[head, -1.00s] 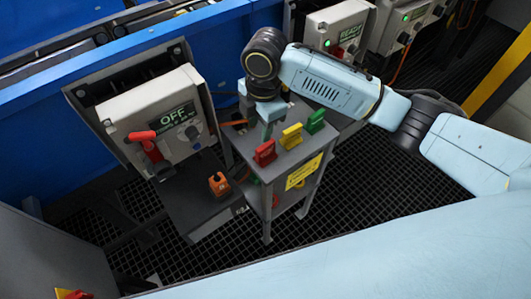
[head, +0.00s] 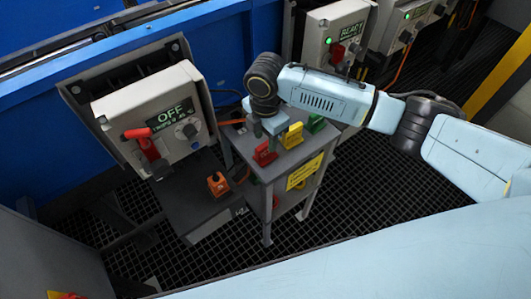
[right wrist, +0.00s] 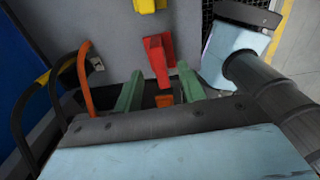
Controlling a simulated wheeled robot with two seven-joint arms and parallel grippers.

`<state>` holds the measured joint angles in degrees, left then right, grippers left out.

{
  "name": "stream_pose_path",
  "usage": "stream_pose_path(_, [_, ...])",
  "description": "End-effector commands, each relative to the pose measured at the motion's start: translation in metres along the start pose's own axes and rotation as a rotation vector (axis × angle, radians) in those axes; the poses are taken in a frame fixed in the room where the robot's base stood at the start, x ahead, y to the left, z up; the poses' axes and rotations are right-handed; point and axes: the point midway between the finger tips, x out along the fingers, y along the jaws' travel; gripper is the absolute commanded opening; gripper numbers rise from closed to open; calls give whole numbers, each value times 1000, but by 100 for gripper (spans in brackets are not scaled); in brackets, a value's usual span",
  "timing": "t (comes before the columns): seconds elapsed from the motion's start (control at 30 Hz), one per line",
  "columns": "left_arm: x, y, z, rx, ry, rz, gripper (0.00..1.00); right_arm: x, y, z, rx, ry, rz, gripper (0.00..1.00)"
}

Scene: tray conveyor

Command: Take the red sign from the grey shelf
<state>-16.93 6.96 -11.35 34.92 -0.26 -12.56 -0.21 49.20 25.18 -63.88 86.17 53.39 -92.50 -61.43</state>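The red sign (head: 264,154) stands on the grey shelf (head: 305,160), at the near left end of a row with a yellow sign (head: 292,136) and a green sign (head: 315,123). My right gripper (head: 268,138) is just above and behind the red sign; its fingertips are largely hidden in the head view. In the right wrist view, its two green fingers (right wrist: 160,90) are apart, with the lower end of the red sign (right wrist: 160,58) at the gap between them. I see no grip on it. My left gripper is not in view.
A grey control box with an OFF display (head: 165,115) and a red handle stands left of the shelf. An orange block (head: 217,184) lies on a dark ledge below it. More control boxes (head: 335,35) stand behind. Cables (right wrist: 85,75) show in the right wrist view.

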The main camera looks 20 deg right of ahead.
Motion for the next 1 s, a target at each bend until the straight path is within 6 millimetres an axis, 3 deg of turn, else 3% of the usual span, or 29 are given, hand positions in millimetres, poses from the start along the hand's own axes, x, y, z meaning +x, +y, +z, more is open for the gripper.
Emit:
stream_pose_path(0.2, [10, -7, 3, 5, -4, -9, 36, 35, -1, -1, 0, 0, -1, 40])
stream_pose_path(0.47, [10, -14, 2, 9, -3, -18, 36, 37, -1, -1, 0, -1, 0, 39])
stream_pose_path(0.77, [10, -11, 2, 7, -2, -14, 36, 37, -1, 0, 0, -1, 0, 0])
stream_pose_path(1.0, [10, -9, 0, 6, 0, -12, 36, 36, -1, 0, 0, -1, 1, 0])
